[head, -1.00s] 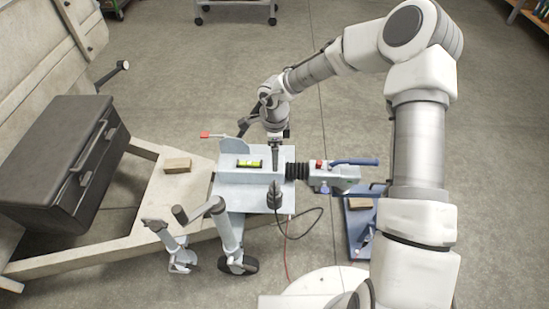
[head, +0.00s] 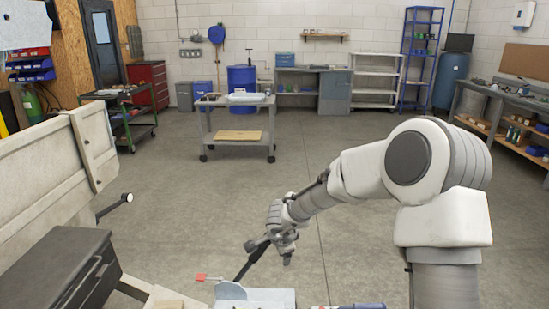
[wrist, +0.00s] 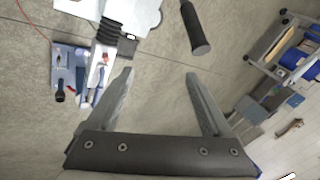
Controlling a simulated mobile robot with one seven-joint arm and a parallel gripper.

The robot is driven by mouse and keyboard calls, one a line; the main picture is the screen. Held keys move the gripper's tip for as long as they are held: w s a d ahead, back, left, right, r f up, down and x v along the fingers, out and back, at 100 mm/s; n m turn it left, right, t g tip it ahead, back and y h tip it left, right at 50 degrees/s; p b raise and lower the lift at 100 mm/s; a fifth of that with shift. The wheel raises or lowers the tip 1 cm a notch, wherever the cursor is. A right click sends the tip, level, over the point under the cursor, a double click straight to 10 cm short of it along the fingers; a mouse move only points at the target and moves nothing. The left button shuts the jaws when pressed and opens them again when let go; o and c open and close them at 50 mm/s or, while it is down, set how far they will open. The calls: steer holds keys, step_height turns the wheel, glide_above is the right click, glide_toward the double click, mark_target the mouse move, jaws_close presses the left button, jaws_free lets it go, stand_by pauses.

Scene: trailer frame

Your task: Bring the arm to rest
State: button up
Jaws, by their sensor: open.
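My gripper (head: 288,258) hangs at the end of my bent arm in the head view, beyond the trailer's front plate (head: 262,298). In the wrist view its two fingers (wrist: 159,74) stand wide apart with nothing between them. The grey trailer coupling (wrist: 105,48) with its black bellows lies beyond the left finger, apart from it. A dark rod-like handle (wrist: 196,30) shows beyond the right finger.
A black toolbox (head: 62,272) sits on the trailer at lower left. A red-tipped lever (head: 202,277) stands by the plate. A grey cart (head: 240,137) is further back. The floor between is clear. A blue stand (wrist: 70,75) is beside the coupling.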

step_height(320, 180, up, 13)
steer(key=a+n+t+y+p, duration=0.1)
steer(key=n+t+y, duration=0.1)
steer(key=n+t, duration=0.15)
steer(key=s+r+n+y+p, duration=0.1)
steer(key=s+r+n+y, duration=0.1)
steer(key=s+r+n, duration=0.55)
steer(key=s+d+r+n+g+h+p, duration=0.1)
steer(key=s+d, duration=0.5)
steer(key=s, duration=0.7)
steer(key=s+d+r+n+g+h+p, duration=0.1)
steer(key=s+d+r+n+g+h, duration=0.1)
steer(key=s+d, duration=0.5)
steer(key=s+r+g, duration=0.1)
steer(key=s+r, duration=0.1)
steer(key=s, duration=0.3)
steer(key=shift+s+r+h+p, duration=0.15)
steer(key=shift+s+h+p, duration=0.25)
steer(key=shift+d, duration=0.2)
